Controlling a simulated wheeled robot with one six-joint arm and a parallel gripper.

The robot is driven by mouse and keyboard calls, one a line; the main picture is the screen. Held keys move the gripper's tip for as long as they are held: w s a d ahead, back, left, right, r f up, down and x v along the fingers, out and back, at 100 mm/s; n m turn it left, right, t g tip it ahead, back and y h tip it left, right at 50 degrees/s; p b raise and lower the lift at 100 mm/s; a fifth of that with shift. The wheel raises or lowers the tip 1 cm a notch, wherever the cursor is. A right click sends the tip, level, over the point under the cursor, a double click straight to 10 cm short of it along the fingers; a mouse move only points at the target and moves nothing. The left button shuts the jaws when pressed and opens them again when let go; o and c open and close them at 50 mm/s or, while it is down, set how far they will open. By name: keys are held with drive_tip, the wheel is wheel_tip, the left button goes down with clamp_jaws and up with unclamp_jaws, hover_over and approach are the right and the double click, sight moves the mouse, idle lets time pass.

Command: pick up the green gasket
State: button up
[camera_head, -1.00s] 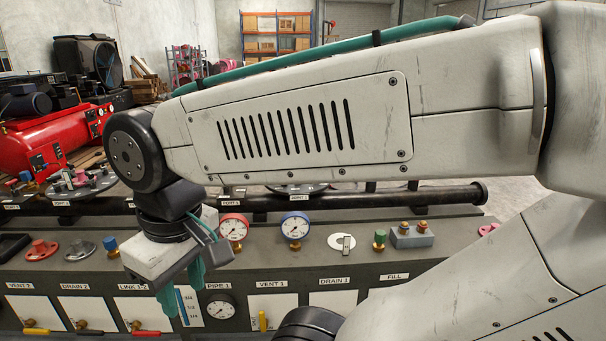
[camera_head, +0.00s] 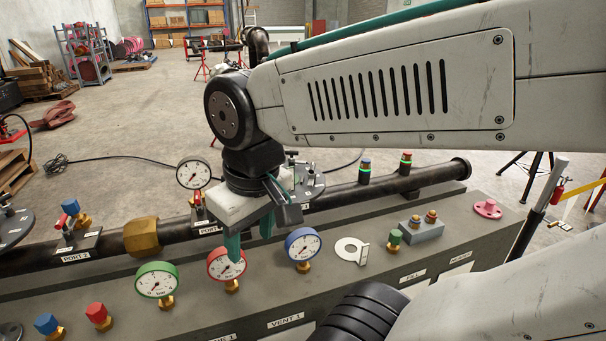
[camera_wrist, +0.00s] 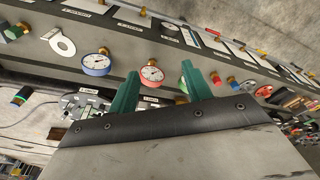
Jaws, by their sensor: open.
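I cannot make out a green gasket in either view. My gripper (camera_head: 249,240) has two teal fingers, spread apart with nothing between them. In the head view it hangs over the grey bench, in front of the black pipe and close to the red-rimmed gauge (camera_head: 227,265). In the wrist view the fingers (camera_wrist: 158,82) point toward the row of gauges. Green things in view are a green-rimmed gauge (camera_head: 157,281) and a green-capped fitting (camera_head: 394,238). My gripper partly hides a round flange (camera_head: 312,184) behind it.
A blue-rimmed gauge (camera_head: 303,244) and a white ring (camera_head: 349,251) are right of my gripper. A black pipe (camera_head: 380,192) runs along the bench back. A brass nut (camera_head: 141,237) is on its left. A pink flanged piece (camera_head: 487,209) is at the bench's right end.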

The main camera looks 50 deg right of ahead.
sight(291, 169)
drive_tip(key=w+d+f+m+t+h, duration=0.2)
drive_tip(key=w+d+f+t, duration=0.2)
drive_tip(key=w+d, duration=0.65)
drive_tip(key=w+d+f+m+t+h, duration=0.1)
drive_tip(key=w+d+f+t+h, duration=0.2)
drive_tip(key=w+d, duration=0.7)
drive_tip(key=d+f+m+t+h, duration=0.1)
drive_tip(key=d+f+t, duration=0.1)
drive_tip(key=d, duration=0.2)
drive_tip(key=d+f+m+t+h, duration=0.1)
drive_tip(key=d+f+t, duration=0.1)
drive_tip(key=d, duration=0.3)
drive_tip(key=d+f+m+t+h, duration=0.1)
drive_tip(key=d+f, duration=0.1)
drive_tip(key=d, duration=0.2)
drive_tip(key=shift+w+d+t+h, duration=0.2)
drive_tip(key=shift+d+t+h, duration=0.1)
drive_tip(key=shift+t, duration=0.1)
drive_tip(key=shift+s+d+f+h, duration=0.1)
drive_tip(key=shift+s+d+h, duration=0.25)
drive_tip(key=shift+h, duration=0.05)
drive_tip(key=x, duration=0.7)
drive_tip(key=shift+w+d+r, duration=0.2)
drive_tip(key=shift+d+r, duration=0.05)
drive_tip(key=shift+d, duration=0.05)
drive_tip(key=shift+c, duration=0.3)
clamp_jaws()
